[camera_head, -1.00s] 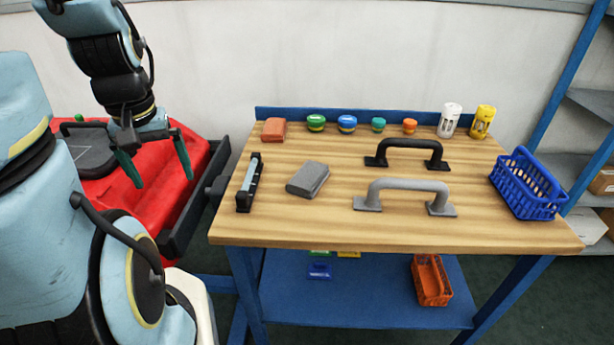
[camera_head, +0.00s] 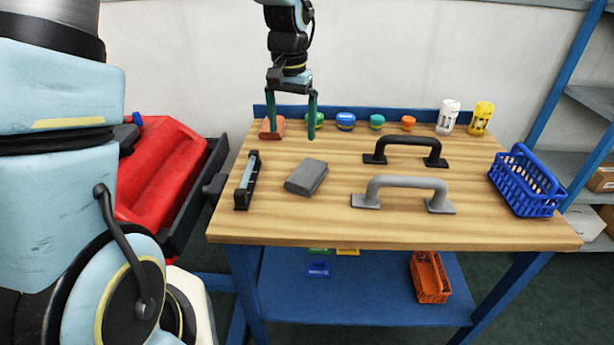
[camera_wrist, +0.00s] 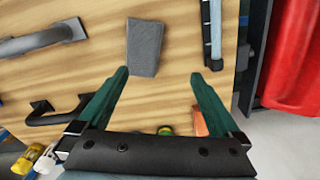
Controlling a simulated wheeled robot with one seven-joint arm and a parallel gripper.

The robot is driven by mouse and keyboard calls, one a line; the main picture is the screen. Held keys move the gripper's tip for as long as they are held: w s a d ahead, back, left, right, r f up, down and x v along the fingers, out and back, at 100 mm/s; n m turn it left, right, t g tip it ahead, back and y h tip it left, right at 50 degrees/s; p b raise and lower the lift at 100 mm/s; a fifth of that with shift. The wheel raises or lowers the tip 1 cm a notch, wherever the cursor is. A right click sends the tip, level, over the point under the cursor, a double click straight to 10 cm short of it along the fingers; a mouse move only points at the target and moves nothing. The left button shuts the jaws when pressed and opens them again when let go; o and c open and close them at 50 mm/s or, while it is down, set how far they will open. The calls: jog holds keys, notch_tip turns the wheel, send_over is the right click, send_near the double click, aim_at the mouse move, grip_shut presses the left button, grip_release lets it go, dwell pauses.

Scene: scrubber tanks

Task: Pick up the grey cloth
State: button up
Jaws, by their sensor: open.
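The grey cloth (camera_head: 306,177) is a folded block lying flat on the wooden workbench (camera_head: 310,225), left of the grey handle. In the wrist view the grey cloth (camera_wrist: 145,47) lies beyond my fingertips, near the line between them. My gripper (camera_head: 294,132) is open and empty, with green fingers pointing down over the back left of the bench. Its fingers (camera_wrist: 158,74) are spread wide in the wrist view. In the head view it is behind the cloth and apart from it.
A reddish-brown block (camera_head: 272,128) and a green-lidded jar (camera_head: 315,118) stand close to my fingers. A blue basket (camera_head: 527,183) is at the far right.

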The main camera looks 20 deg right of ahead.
jog(key=s+d+m, duration=0.1)
jog(key=d, duration=0.3)
jog(key=p, duration=0.1)
send_over(309, 169)
jog(key=f, duration=0.5)
jog(key=shift+w+d+f, duration=0.1)
jog(key=shift+w+d, duration=0.1)
jog(key=shift+d, duration=0.1)
jog(key=shift+s+a+f+p, duration=0.15)
jog(key=shift+f+p, duration=0.45)
jog(key=shift+f, duration=0.85)
jog(key=shift+a+f+p, duration=0.1)
jog(key=shift+f+p, duration=0.5)
jog(key=shift+f, duration=0.8)
jog(key=shift+c, duration=0.2)
jog(key=c, duration=1.2)
notch_tip(309, 169, up, 10)
jog(key=b, duration=0.2)
jog(key=shift+b, duration=0.3)
